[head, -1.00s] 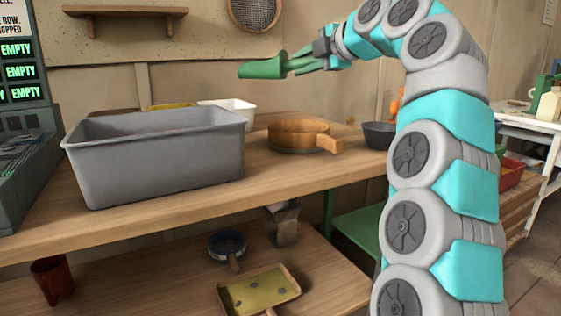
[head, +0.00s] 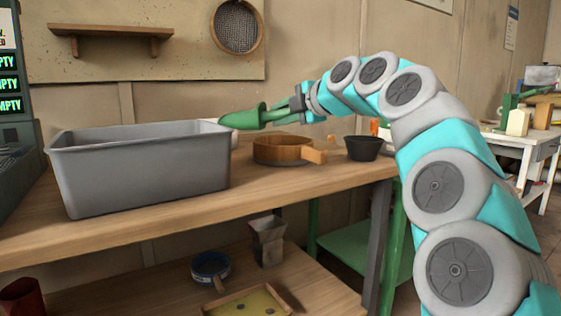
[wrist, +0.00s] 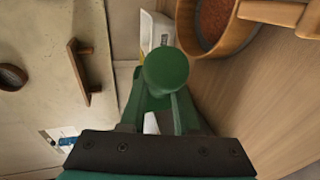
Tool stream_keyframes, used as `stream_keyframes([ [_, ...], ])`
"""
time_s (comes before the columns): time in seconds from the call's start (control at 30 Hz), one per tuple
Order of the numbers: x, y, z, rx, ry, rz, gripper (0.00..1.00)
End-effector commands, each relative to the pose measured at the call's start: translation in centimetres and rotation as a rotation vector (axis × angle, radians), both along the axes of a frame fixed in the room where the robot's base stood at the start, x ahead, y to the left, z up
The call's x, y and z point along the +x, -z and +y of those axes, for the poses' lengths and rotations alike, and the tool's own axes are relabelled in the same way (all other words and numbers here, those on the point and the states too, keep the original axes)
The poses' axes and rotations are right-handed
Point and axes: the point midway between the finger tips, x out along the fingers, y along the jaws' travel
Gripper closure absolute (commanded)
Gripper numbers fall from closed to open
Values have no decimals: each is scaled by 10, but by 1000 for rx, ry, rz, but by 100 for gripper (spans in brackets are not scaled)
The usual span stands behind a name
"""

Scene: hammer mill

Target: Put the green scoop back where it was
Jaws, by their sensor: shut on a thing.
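The green scoop (head: 246,118) is in my gripper (head: 298,104) above the bench. In the head view its bowl end points left, close to the right rim of the grey bin (head: 140,165), and I cannot tell if it is apart from it. In the wrist view the scoop (wrist: 166,72) extends from between the fingers of my gripper (wrist: 158,112), and its far end is hidden. The wooden round pan (head: 280,150) is just below and to the right of the scoop. In the wrist view this pan (wrist: 233,38) holds brown grains.
A dark bowl (head: 364,148) stands right of the pan. A white container (wrist: 152,34) is near the wall, mostly hidden behind the bin in the head view. A wall shelf (head: 112,30) is empty. The bench front (head: 240,195) is bare.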

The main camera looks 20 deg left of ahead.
Motion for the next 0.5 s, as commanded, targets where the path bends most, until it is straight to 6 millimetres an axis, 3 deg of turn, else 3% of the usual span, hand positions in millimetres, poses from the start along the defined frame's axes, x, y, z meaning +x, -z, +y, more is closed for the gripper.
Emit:
stream_keyframes([
  [0.27,-2,37,0,0,-5,3,100],
  [0.5,-1,59,0,-1,-2,2,100],
])
